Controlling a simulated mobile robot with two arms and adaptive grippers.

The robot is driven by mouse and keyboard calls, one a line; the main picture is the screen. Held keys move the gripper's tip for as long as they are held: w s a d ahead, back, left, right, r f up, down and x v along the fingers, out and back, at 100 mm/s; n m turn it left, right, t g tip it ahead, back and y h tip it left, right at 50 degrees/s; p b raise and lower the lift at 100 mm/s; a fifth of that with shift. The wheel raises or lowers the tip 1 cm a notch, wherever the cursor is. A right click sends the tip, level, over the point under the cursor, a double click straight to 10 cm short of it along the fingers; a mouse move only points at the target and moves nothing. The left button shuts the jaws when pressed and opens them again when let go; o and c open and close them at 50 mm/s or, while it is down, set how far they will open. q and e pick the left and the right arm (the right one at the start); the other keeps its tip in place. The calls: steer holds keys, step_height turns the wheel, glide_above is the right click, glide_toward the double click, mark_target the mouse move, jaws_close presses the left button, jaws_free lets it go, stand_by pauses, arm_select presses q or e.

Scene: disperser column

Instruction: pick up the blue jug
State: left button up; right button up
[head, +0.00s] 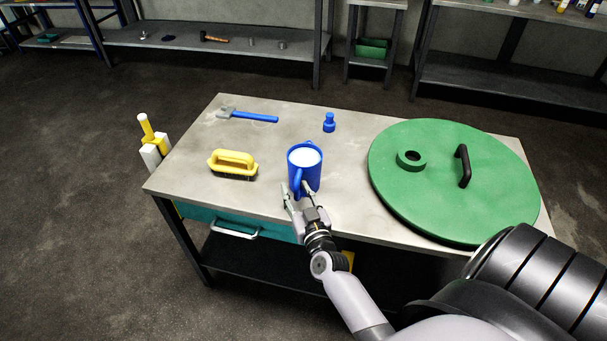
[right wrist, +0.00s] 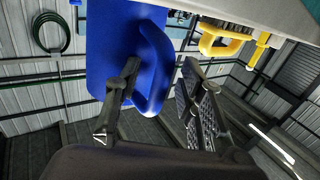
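The blue jug (head: 312,178) stands upright on the grey workbench (head: 330,222), with a white content or inside showing at its top. Its handle faces my right gripper (head: 299,197) near the front edge. In the right wrist view, the jug (right wrist: 108,45) fills the upper left, and its handle (right wrist: 155,65) lies between the two fingers of the right gripper (right wrist: 162,88). The fingers are spread, with a visible gap between the handle and the right-hand finger. Whether the left-hand finger touches the handle cannot be told. My left gripper is out of view.
A large green lid (head: 430,200) with a black handle covers the bench's right side. A yellow brush (head: 233,163) lies left of the jug, a blue-handled hammer (head: 250,116) and a small blue bottle (head: 329,123) behind. Bare bench surrounds the jug's left.

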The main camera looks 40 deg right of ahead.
steer(key=shift+c, duration=0.3)
jaws_close()
stand_by(0.6)
